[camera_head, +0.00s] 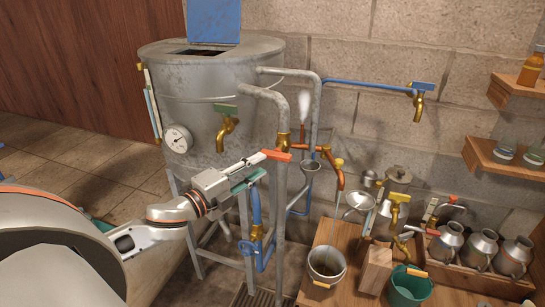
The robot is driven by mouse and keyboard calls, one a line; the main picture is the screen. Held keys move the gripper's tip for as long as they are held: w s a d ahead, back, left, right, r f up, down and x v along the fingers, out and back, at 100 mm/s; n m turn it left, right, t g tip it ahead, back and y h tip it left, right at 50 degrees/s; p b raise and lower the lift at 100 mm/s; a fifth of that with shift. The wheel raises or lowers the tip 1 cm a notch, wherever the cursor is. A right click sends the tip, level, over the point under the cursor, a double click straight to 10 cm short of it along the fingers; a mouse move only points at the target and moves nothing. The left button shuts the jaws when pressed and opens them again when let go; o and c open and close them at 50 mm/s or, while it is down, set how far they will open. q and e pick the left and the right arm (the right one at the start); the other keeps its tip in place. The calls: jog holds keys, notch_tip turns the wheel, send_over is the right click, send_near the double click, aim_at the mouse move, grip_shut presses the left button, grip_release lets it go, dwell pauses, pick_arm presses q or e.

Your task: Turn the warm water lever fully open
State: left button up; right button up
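An orange lever (279,156) sits by a brass valve (283,139) on the grey pipe right of the still; I take it for the warm water lever, though no label shows. My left gripper (262,165) reaches in from the left, its fingers pointing right. Its pale upper finger ends at the orange lever's left end; whether it touches cannot be told. A teal bar lies just below that finger and may be the other finger. The gap between them is too small to read. My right gripper is not in view.
The metal still (205,85) stands behind, with a green-handled tap (226,128) and a gauge (178,138). A blue-handled tap (421,98) is on the wall. The wooden bench (335,235) at right holds a bucket (326,264), a green pail (408,288) and several metal jugs.

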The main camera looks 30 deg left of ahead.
aim_at(272, 158)
pick_arm(q)
jog(key=shift+w+d+p, duration=0.15)
jog(key=shift+w, duration=0.8)
jog(key=shift+w+d+p, duration=0.15)
jog(key=shift+w+d, duration=0.05)
jog(key=shift+w, duration=0.8)
jog(key=shift+w+d+p, duration=0.15)
jog(key=shift+w, duration=0.8)
jog(key=shift+c, duration=0.2)
grip_shut()
